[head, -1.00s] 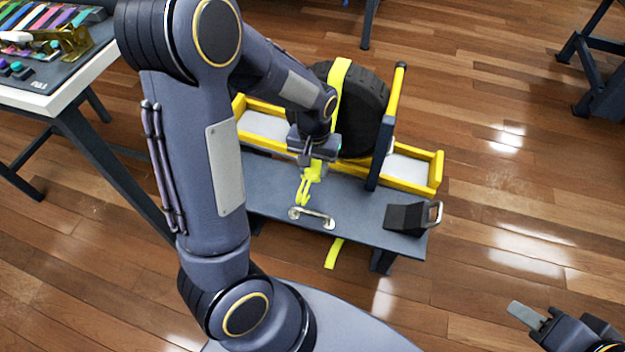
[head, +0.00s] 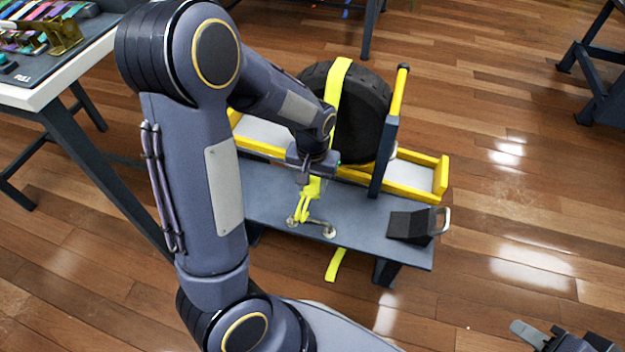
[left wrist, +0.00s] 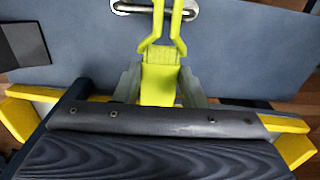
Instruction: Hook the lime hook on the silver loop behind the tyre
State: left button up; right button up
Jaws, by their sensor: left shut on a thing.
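The lime hook (head: 303,204) hangs below my left gripper (head: 311,180), which is shut on its yellow-green strap end. The silver loop (head: 320,227) is a short bar fixed on the grey bench. In the head view the hook's lower tips overlap the loop's left part. In the left wrist view the hook's two prongs (left wrist: 164,45) reach up across the loop (left wrist: 205,6), which is cut by the top edge. I cannot tell whether they are engaged. The tyre (head: 368,115) stands upright in a yellow frame. My right gripper (head: 560,338) is at the bottom right, partly cut off, away from the bench.
A yellow strap (head: 340,85) runs over the tyre, and a strap tail (head: 335,265) hangs at the bench's (head: 365,220) near edge. A black block (head: 408,226) with a second silver loop sits at the bench's right end. A table (head: 70,75) stands at the left.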

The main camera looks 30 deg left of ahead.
pick_arm(q)
jog(key=shift+f+b, duration=1.35)
jog(key=shift+f, duration=0.35)
jog(key=shift+f+b, duration=1.3)
jog(key=shift+f, duration=0.65)
jog(key=shift+w, duration=0.1)
jog(key=shift+w+a+f, duration=0.1)
jog(key=shift+w+a, duration=0.05)
jog(key=shift+w, duration=0.45)
jog(key=shift+w+a+f, duration=0.1)
jog(key=shift+w+a, duration=0.05)
jog(key=shift+w, duration=0.45)
jog(key=shift+w+p, duration=0.2)
jog(key=shift+p, duration=0.15)
jog(key=o, duration=1.2)
